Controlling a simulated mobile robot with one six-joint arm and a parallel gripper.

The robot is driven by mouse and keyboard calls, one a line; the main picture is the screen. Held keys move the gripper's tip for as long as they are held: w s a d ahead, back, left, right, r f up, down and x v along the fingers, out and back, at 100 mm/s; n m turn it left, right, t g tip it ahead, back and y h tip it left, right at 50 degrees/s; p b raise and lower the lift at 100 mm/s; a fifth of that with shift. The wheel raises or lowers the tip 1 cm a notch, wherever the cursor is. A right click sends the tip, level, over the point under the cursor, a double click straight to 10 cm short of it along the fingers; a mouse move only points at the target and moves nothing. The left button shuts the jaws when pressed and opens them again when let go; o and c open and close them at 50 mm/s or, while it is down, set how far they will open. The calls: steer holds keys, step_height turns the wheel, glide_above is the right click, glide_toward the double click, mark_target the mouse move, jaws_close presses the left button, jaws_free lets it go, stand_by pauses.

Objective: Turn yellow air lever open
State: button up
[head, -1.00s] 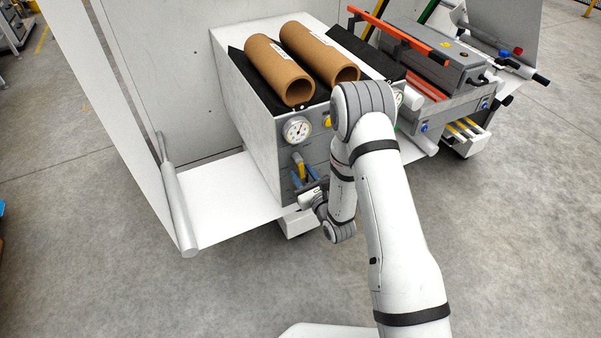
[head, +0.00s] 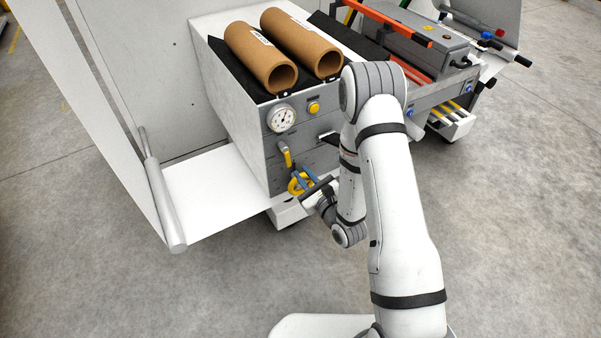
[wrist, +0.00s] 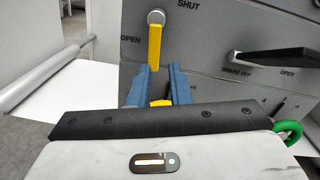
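The yellow air lever (head: 286,157) is on the grey front panel, below the round gauge. In the wrist view the lever (wrist: 155,45) hangs down from its pivot, with "OPEN" printed to its left and "SHUT" above right. My gripper (wrist: 161,68) has its two blue fingers apart, with the lever's lower end in line with the gap, nearer the left finger. I cannot tell whether the fingers touch it. In the head view my gripper (head: 304,177) is low in front of the panel, beside a yellow ring (head: 295,186).
A black handle (wrist: 275,55) marked "BRAKE OFF" and "OPEN" sticks out to the right. A green ring (wrist: 289,131) shows at lower right. A gauge (head: 281,117) and yellow button (head: 313,107) sit above the lever. A white shelf (head: 215,192) lies left.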

mark_target(285, 154)
steer(key=d+n+b, duration=0.1)
steer(key=n+b, duration=0.1)
steer(key=n, duration=0.1)
steer(key=w+d+n+y+b, duration=0.1)
steer(key=d+n+b, duration=0.1)
steer(key=n, duration=0.1)
steer(key=d+n+g+b, duration=0.1)
steer(key=d+n+b, duration=0.1)
steer(key=n, duration=0.1)
steer(key=shift+w+f+y, duration=0.2)
steer(key=shift+w+y, duration=0.1)
jaws_close()
steer(key=s+d+n+g+y+b, duration=0.15)
steer(key=d+n+b, duration=0.3)
steer(key=n, duration=0.45)
steer(key=shift+h, duration=0.25)
steer(key=b+x, duration=0.2)
steer(key=x, duration=0.8)
steer(key=shift+w+a+r, duration=0.1)
steer(key=shift+w+a, duration=0.05)
steer(key=shift+w, duration=0.1)
steer(key=shift+s+a+b, duration=0.35)
steer(key=shift+s+a, duration=0.2)
steer(key=shift+a, duration=0.25)
steer(key=shift+s+a+b, duration=0.3)
steer(key=shift+s+a, duration=0.25)
steer(key=shift+a, duration=0.2)
steer(key=shift+s+a+f+m, duration=0.3)
steer(key=shift+s+a+m, duration=0.15)
steer(key=shift+a+m, duration=0.2)
